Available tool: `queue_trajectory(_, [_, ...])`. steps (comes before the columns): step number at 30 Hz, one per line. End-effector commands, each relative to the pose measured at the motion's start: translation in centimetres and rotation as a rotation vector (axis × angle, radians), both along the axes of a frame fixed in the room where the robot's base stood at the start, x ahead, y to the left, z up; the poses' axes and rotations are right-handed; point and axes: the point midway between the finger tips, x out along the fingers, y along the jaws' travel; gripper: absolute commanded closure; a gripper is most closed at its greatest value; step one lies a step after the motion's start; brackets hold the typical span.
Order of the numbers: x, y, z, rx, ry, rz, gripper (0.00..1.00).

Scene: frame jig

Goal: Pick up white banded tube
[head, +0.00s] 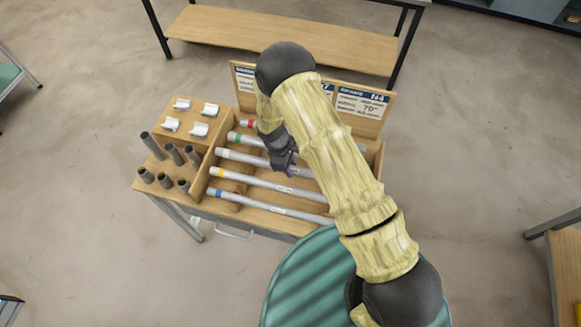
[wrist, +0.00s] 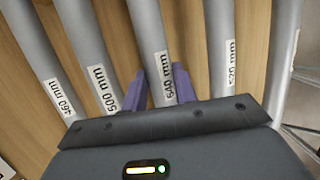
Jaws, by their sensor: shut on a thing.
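The white banded tube (head: 238,157) is the middle one of the grey tubes lying in the wooden rack. Its left end shows a whitish band in the head view. My gripper (head: 284,168) is over this tube, and the arm hides much of its right part. In the wrist view the two purple fingers of my gripper (wrist: 161,88) stand on either side of the tube labelled 540 mm (wrist: 150,35) and are shut on it. The tube still lies in line with its neighbours; I cannot tell whether it is clear of the rack.
Close neighbours are the green-banded tube (head: 247,140), the yellow-banded tube (head: 250,180) and the blue-banded tube (head: 260,205). A red-banded tube (head: 250,124) lies at the back. Upright dark pipes (head: 152,146) and white clips (head: 199,129) stand at left. Sign boards (head: 361,104) rise behind.

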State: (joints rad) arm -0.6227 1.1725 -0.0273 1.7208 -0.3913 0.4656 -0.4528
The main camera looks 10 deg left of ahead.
Motion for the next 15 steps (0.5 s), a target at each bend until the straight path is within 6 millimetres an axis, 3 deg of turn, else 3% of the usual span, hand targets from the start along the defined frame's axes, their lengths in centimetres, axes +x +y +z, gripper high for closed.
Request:
queue_trajectory(8, [0.1,0.0,2.0,0.002,-0.004,-0.001,1.0])
queue_trajectory(15, [0.1,0.1,5.8,0.003,-0.005,-0.001,1.0])
